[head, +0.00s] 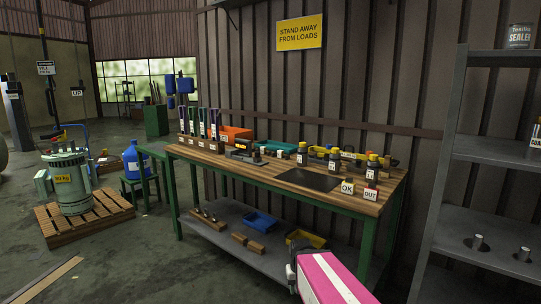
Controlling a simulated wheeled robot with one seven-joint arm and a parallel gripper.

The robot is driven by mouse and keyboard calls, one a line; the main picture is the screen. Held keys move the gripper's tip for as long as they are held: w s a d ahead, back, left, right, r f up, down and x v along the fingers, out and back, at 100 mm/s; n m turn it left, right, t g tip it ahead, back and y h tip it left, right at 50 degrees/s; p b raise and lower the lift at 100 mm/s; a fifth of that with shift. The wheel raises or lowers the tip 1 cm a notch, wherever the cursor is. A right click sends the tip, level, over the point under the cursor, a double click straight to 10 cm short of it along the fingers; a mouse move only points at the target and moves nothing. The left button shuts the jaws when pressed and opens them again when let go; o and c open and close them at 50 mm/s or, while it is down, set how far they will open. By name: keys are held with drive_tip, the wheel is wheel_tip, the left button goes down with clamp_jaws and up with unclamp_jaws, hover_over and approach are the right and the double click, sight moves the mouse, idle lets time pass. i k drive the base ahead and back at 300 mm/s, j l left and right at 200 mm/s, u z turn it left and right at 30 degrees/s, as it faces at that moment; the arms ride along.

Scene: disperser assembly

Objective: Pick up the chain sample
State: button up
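I cannot pick out a chain sample for certain in the head view. Several tall, narrow coloured holders (200,124) with small white labels stand at the left of the wooden-topped workbench (225,162). Whether they hold chain is too small to tell. A dark flat mat (308,180) lies on the bench, bare as far as I can see. Signs reading OK (347,188) and OUT (370,195) stand at the bench's right front. Part of my pink arm shows at the bottom, in front of the bench. My gripper's fingers are not visible.
A lower shelf (238,225) holds bins and blocks. Grey shelving (490,150) stands right; a pallet (85,222) with a green machine stands left.

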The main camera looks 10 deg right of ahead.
sight(280, 154)
drive_tip(key=i+j, duration=0.25)
drive_tip(key=j+z, duration=0.15)
drive_tip(key=z, duration=0.25)
drive_tip(key=i+j+z, duration=0.15)
drive_tip(key=j+z, duration=0.2)
drive_tip(key=j, duration=0.2)
drive_tip(key=i+j+z, duration=0.1)
drive_tip(key=j+z, duration=0.45)
drive_tip(key=j, duration=1.2)
drive_tip(key=j+z, duration=0.2)
drive_tip(key=j, duration=1.95)
drive_tip(key=k+j, duration=0.1)
drive_tip(key=j, duration=0.6)
